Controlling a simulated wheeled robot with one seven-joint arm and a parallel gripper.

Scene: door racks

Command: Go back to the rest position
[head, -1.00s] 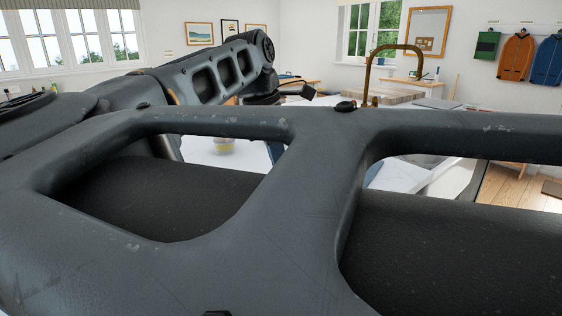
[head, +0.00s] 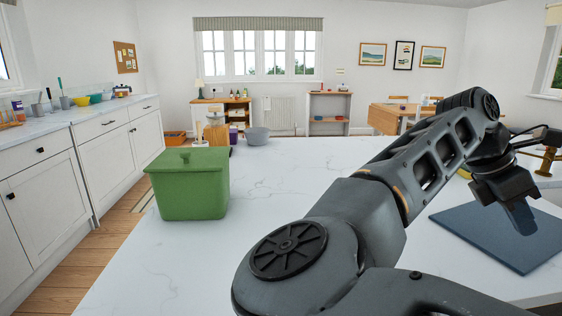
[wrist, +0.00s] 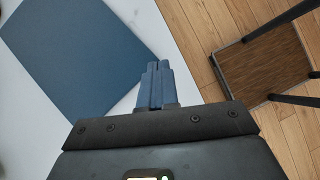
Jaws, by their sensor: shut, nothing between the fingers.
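My gripper (head: 522,215) is at the right of the head view, pointing down over the near right part of the white worktop, above a dark blue mat. In the wrist view its blue fingers (wrist: 154,80) are together with nothing between them. The fingertips are apart from the mat (wrist: 75,50), near the worktop's edge. My arm is bent, reaching from the bottom middle of the head view up to the right.
A green lidded bin (head: 190,185) stands at the worktop's left. A grey bowl (head: 257,136) is behind it. The marble worktop's middle (head: 290,180) is clear. A brass tap (head: 545,160) is at far right. A brown-topped stool (wrist: 263,65) stands on the floor beside the worktop.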

